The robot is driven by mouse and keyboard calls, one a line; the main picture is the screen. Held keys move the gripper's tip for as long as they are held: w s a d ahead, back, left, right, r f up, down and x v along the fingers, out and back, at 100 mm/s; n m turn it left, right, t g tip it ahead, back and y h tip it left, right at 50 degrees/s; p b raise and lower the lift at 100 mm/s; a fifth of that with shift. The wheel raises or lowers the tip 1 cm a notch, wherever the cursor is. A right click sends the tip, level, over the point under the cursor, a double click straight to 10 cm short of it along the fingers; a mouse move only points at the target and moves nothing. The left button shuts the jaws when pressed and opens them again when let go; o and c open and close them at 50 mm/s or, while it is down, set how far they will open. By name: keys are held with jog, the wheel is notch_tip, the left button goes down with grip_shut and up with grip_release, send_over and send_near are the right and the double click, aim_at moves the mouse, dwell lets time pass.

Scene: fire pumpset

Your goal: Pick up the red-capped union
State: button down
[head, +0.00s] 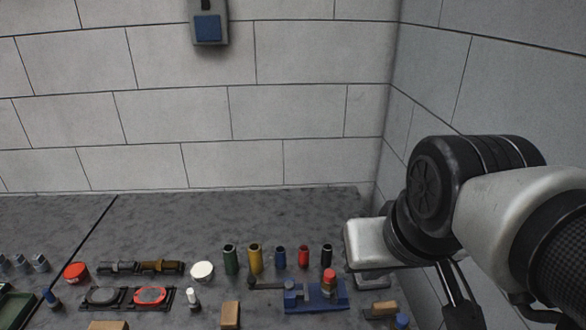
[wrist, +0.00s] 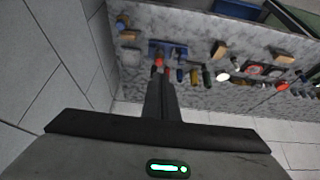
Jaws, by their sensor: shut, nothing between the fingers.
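The likely red-capped union (head: 329,279) is a short upright piece with an orange-red top, standing at the blue fixture (head: 300,300) on the grey bench. In the wrist view a small red-orange piece (wrist: 159,61) shows beside the blue fixture (wrist: 178,50), just past my fingertips in the picture; whether it is the same piece is hard to tell. My gripper (wrist: 158,80) is shut and empty, its dark fingers pointing toward the bench from some distance. In the head view my arm stands at the right, and the fingertips are not clearly seen.
A row of green (head: 230,259), yellow (head: 254,258), blue, red (head: 303,257) and black cylinders stands behind the fixture. A white round piece (head: 202,271), wooden blocks (head: 231,315) and brass fittings lie to the left. Walls close off the back and right. The bench behind the row is clear.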

jog(key=c, duration=2)
grip_release()
jog(key=shift+w, duration=0.15)
jog(key=shift+c, duration=0.2)
jog(key=o, duration=0.9)
jog(key=w+b, duration=0.1)
jog(key=w, duration=0.2)
jog(key=w+f+g+b, duration=0.1)
jog(key=w, duration=0.2)
jog(key=w+f+m+g+b, duration=0.1)
jog(key=w, duration=0.2)
jog(key=shift+w+a, duration=0.1)
jog(key=m+g+b, duration=0.2)
jog(key=g+b, duration=0.2)
send_over(330, 273)
notch_tip(330, 273, down, 12)
jog(key=f, duration=0.7)
jog(key=w+f+b, duration=0.1)
jog(key=f, duration=0.3)
jog(key=shift+f, duration=0.25)
jog(key=shift+s+f, duration=0.25)
jog(key=shift+f, duration=1.25)
jog(key=shift+s+f, duration=0.2)
jog(key=shift+f, duration=1.25)
